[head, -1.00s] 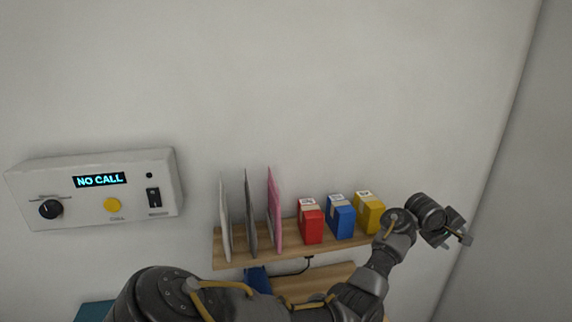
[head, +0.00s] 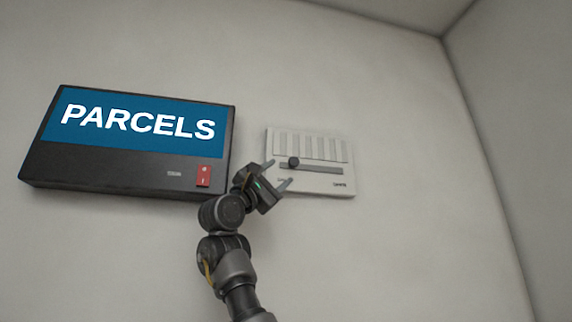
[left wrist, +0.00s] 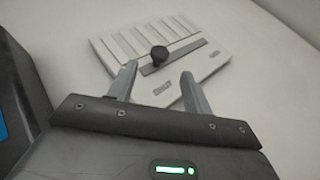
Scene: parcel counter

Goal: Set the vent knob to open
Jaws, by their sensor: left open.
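The vent (head: 332,179) is a pale wall panel with vertical slats above a dark horizontal slot. Its round black knob (head: 293,161) sits near the left end of the slot. My left gripper (head: 280,174) is open and empty in front of the vent's left part, with its fingertips near the knob. In the left wrist view, the knob (left wrist: 159,55) shows between and just beyond the fingertips of the left gripper (left wrist: 159,71), apart from both. The slot runs on to the right of it. Small lettering on the vent is too small to read. My right gripper is out of view.
A dark sign box with a blue "PARCELS" face (head: 138,120) hangs left of the vent. It has a red switch (head: 203,175) at its lower right, close to my left arm. The wall right of the vent is bare up to the room corner.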

